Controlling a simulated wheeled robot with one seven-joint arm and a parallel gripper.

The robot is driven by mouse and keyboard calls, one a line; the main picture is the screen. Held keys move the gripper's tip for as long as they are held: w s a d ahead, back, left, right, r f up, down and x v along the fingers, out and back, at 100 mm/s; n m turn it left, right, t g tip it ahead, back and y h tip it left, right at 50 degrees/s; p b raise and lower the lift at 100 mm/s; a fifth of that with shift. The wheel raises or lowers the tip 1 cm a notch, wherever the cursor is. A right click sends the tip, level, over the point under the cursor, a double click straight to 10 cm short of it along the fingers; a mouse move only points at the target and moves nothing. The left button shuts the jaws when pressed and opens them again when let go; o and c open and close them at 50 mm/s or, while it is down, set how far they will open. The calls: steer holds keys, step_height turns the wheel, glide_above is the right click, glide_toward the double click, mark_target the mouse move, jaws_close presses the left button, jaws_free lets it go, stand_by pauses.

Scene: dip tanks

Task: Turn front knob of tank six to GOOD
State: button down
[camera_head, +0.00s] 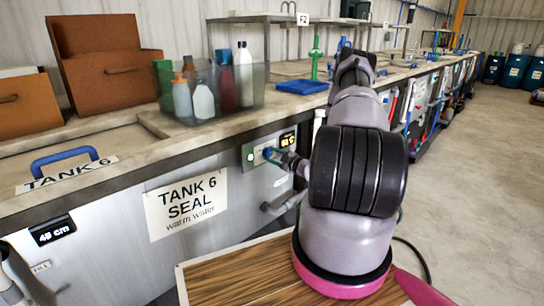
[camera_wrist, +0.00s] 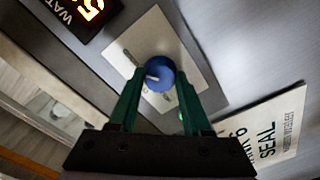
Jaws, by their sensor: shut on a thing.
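The front of tank six (camera_head: 110,240) carries a paper sign (camera_head: 187,204) reading "TANK 6 SEAL warm water". To the right of the sign, a small panel plate (camera_head: 249,156) holds the blue front knob (camera_head: 268,153). In the wrist view the round blue knob (camera_wrist: 158,74) has a pale pointer mark and sits on a light plate (camera_wrist: 140,40). My gripper (camera_head: 278,157) reaches the knob from the right. Its green fingers (camera_wrist: 158,88) are shut on the knob, one on each side. Lettering on the plate is mostly hidden or too small to read.
A lit display (camera_head: 288,139) sits beside the knob plate. A grey pipe handle (camera_head: 283,201) juts out below it. A clear bin (camera_head: 258,95) of bottles stands on the tank's top edge. A wooden surface (camera_head: 235,275) lies below my arm.

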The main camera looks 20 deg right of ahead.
steer(key=shift+s+d+f+m, duration=0.1)
steer(key=shift+m, duration=0.3)
steer(key=shift+c, duration=1.8)
jaws_free()
steer(key=v, duration=1)
steer(key=shift+s, duration=0.35)
steer(key=shift+d, duration=0.1)
